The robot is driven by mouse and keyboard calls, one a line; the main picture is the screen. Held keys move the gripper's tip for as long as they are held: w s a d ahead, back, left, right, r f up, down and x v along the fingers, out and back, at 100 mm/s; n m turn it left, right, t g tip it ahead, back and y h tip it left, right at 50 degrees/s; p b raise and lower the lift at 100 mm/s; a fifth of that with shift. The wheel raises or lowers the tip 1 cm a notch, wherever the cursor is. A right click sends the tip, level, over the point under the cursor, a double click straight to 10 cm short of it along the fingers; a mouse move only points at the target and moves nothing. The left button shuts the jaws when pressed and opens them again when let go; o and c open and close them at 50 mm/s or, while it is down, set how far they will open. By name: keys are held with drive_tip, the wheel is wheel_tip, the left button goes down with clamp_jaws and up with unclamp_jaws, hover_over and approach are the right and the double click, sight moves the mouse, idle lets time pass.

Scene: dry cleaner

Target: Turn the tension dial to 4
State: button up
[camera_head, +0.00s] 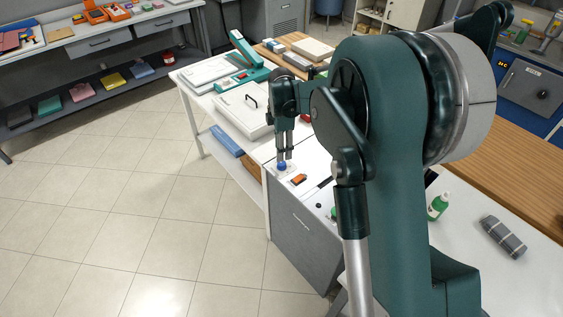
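A small blue round knob (282,167) sits on the white top of a grey cabinet (305,238); it may be the tension dial, but no scale or number is legible. My gripper (285,157) points straight down with its fingertips right at the knob. Its two fingers look close together, and I cannot tell whether they touch the knob or hover just above it. The knob's upper part is partly hidden by the fingertips.
An orange rocker-like part (298,179) and a small black knob (318,205) are close by on the same top. A white lidded press (243,108) stands behind. A green bottle (438,205) and a grey cloth roll (503,237) lie right of my arm.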

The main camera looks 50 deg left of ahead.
sight(282, 163)
drive_tip(key=shift+f, duration=0.15)
drive_tip(key=shift+f+b, duration=0.45)
drive_tip(key=shift+f, duration=3.3)
drive_tip(key=shift+c, duration=0.7)
drive_tip(key=c, duration=0.7)
